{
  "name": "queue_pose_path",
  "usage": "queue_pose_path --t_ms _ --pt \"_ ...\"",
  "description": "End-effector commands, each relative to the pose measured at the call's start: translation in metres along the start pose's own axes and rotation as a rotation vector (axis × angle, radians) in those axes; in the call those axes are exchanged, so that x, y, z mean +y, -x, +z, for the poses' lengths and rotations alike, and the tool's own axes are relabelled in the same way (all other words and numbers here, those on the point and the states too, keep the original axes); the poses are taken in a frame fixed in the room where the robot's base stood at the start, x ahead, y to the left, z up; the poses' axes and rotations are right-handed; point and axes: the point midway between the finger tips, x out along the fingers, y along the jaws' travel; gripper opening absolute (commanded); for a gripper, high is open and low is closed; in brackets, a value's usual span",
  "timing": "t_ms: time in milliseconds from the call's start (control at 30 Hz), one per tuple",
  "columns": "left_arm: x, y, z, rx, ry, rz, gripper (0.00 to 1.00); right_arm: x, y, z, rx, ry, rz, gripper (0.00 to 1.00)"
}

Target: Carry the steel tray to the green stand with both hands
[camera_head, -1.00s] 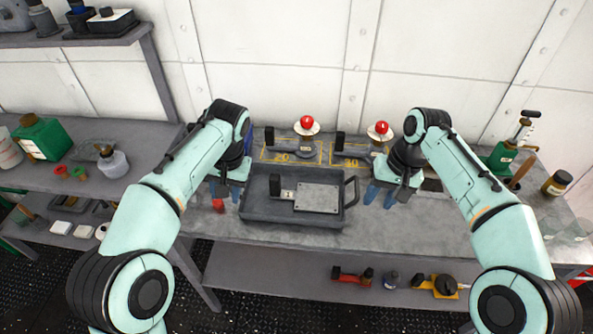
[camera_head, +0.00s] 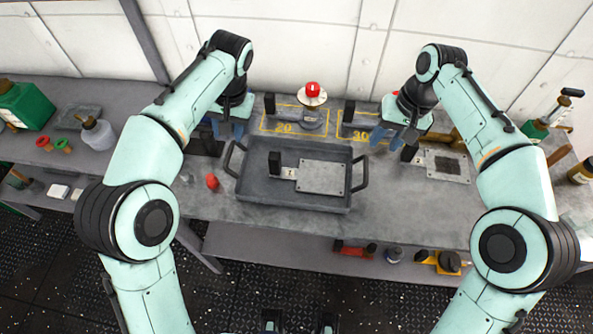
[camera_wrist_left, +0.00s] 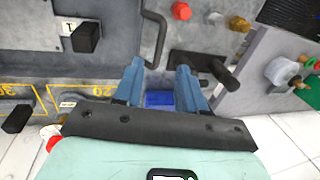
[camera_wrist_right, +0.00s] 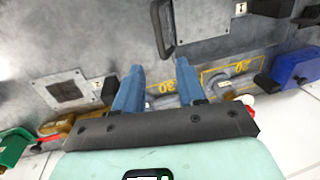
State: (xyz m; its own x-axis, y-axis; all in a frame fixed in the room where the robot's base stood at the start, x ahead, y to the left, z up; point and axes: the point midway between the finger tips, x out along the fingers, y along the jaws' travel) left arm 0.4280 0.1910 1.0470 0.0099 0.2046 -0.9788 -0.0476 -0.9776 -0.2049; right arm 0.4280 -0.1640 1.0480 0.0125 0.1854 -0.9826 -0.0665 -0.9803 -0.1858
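The grey steel tray (camera_head: 256,158) lies flat on the workbench, with an upright loop handle at each end. It holds a metal plate (camera_head: 322,176) and a small black block. My left gripper (camera_head: 228,129) is open and empty, behind and left of the left handle (camera_head: 232,160); that handle also shows in the left wrist view (camera_wrist_left: 154,38), beyond the fingertips. My right gripper (camera_head: 393,138) is open and empty, behind and right of the right handle (camera_head: 362,174), which also shows in the right wrist view (camera_wrist_right: 160,28). I cannot make out a green stand.
A small red piece (camera_head: 212,181) lies left of the tray.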

Motion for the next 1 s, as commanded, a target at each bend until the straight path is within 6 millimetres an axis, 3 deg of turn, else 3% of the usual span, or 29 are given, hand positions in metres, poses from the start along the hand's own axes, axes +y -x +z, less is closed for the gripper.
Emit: queue_pose_path --t_ms 400,600,1000 --pt "0.0 -0.08 0.001 -0.006 0.0 -0.001 0.4 0.0 -0.08 0.001 -0.006 0.001 0.0 0.4" --pt "0.0 -0.108 0.001 -0.003 0.0 0.0 0.4 0.0 -0.108 0.001 -0.003 0.0 0.0 0.4" --pt "0.0 -0.121 0.001 -0.001 0.0 0.0 0.4 0.0 -0.121 0.0 0.0 0.0 0.0 0.4"
